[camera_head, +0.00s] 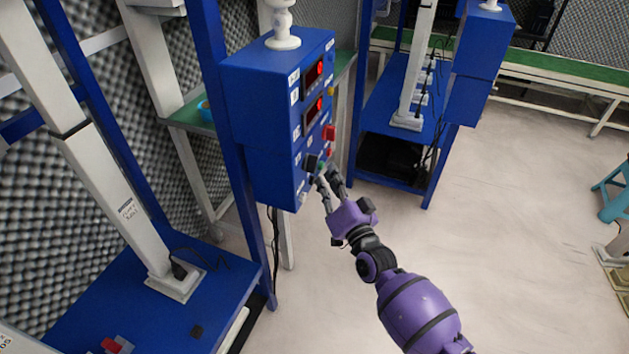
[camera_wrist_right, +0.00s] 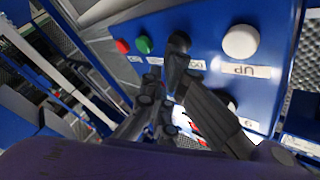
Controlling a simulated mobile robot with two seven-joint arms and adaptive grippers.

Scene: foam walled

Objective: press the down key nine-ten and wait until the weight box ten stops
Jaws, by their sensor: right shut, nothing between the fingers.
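The blue control box (camera_head: 275,85) stands on a blue post in the head view, its front carrying two red displays and several keys. My right gripper (camera_head: 325,181) is shut and empty at the lower front of this box. In the right wrist view, the gripper (camera_wrist_right: 166,86) has one fingertip right by a black key (camera_wrist_right: 180,41), whose label is partly covered. I cannot tell whether it touches or presses the key. A white key (camera_wrist_right: 241,42) labelled UP is beside it. Another dark key is mostly hidden behind the finger. No weight box can be identified by number.
Green (camera_wrist_right: 144,44) and red (camera_wrist_right: 122,46) buttons are on the same panel. A second blue box (camera_head: 480,40) and a blue rack stand behind. A blue platform (camera_head: 150,310) with a white column is at left. The floor at right is mostly clear, with a teal stool (camera_head: 614,195) at its edge.

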